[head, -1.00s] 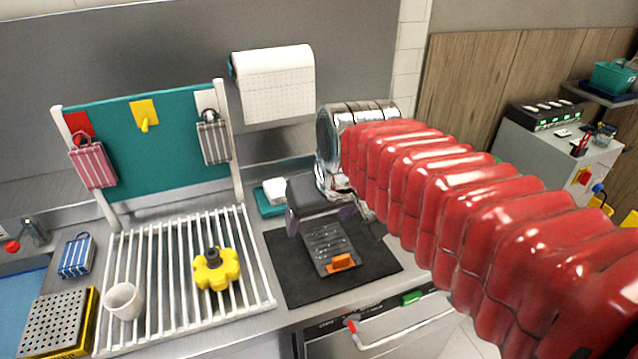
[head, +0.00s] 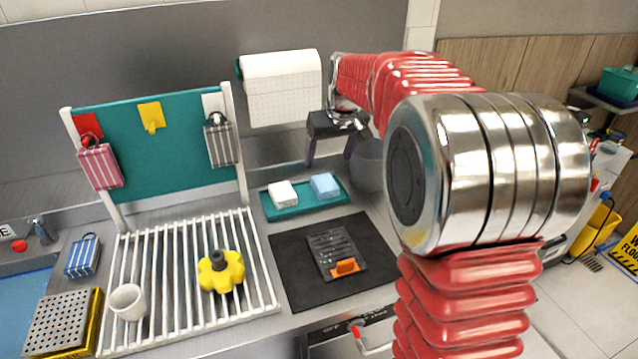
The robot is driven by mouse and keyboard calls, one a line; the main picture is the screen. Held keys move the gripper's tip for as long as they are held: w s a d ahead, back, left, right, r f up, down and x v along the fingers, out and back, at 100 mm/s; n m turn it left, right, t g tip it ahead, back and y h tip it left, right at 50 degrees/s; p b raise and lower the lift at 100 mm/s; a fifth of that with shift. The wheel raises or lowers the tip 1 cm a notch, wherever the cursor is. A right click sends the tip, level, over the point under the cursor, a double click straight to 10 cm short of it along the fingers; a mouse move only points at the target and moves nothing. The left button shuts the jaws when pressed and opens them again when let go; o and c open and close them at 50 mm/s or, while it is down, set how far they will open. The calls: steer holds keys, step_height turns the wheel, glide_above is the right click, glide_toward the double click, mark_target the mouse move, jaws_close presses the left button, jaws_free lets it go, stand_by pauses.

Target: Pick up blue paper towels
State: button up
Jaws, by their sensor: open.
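The blue paper towels (head: 325,185) look like a small light-blue folded stack. They lie on the right part of a teal tray (head: 297,209) on the counter. A white folded stack (head: 283,194) lies beside them on the left of the same tray. My gripper (head: 329,165) is open and empty, pointing down just above and behind the blue stack. Its dark fingers are apart, and neither clearly touches the towels.
A white paper roll (head: 282,90) hangs on the wall behind. A black mat (head: 290,265) with a grater-like tool (head: 333,252) lies in front of the tray. A grey round container (head: 369,165) stands right of my gripper. A white rack (head: 190,305) is at left.

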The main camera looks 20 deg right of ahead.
steer(key=w+d+f, duration=0.2)
steer(key=w, duration=0.1)
steer(key=shift+w+d, duration=0.15)
steer(key=shift+f, duration=0.15)
glide_above(325, 182)
steer(key=s, duration=0.3)
steer(key=f, duration=0.7)
steer(key=shift+w+a+f, duration=0.15)
steer(key=shift+a+f, duration=0.05)
steer(key=shift+f, duration=0.2)
steer(key=shift+x, duration=2.55)
steer(key=shift+d+f, duration=0.1)
steer(key=shift+c, duration=0.5)
steer(key=c, duration=1)
